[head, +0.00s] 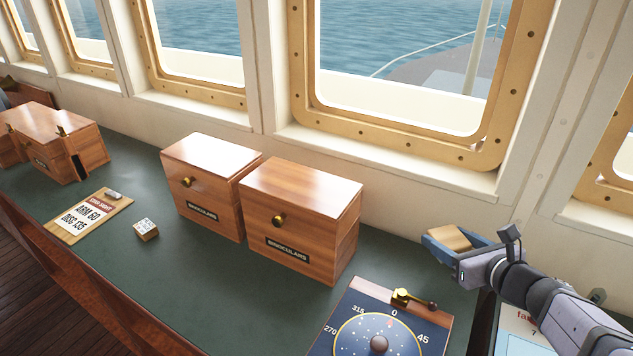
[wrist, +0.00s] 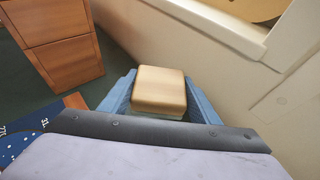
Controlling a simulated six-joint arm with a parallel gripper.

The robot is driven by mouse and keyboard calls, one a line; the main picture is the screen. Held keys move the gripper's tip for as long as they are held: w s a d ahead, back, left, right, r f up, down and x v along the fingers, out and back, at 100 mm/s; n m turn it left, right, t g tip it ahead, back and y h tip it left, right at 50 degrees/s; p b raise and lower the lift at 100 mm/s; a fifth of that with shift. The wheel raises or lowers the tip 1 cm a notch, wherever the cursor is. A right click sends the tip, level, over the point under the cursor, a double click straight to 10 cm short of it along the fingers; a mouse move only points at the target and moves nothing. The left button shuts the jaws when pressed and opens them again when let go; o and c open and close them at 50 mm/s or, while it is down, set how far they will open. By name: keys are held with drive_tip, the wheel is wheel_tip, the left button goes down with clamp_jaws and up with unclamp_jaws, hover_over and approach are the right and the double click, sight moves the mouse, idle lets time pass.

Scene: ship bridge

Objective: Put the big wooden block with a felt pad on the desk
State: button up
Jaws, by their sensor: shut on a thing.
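My gripper (head: 459,248) is at the right in the head view, with blue fingers shut on a light wooden block (head: 450,237). In the wrist view the block (wrist: 160,90) sits between the two fingers (wrist: 160,100). The green desk (head: 210,290) runs along below the windows. A small light cube (head: 146,229) with markings on it stands on the desk at the left.
Two wooden binocular boxes (head: 205,185) (head: 300,218) stand mid-desk. A blue compass dial board (head: 375,325) lies at the front right. A clipboard-like card (head: 88,217) and another wooden box (head: 55,142) are at the left. Bare desk shows in front of the boxes.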

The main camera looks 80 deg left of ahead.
sight(435, 279)
drive_tip(key=shift+f, duration=4.95)
drive_tip(key=shift+f, duration=0.2)
drive_tip(key=o, duration=0.9)
drive_tip(key=shift+r, duration=0.2)
drive_tip(key=b+v, duration=0.2)
drive_tip(key=v, duration=1)
drive_tip(key=shift+d+f, duration=0.1)
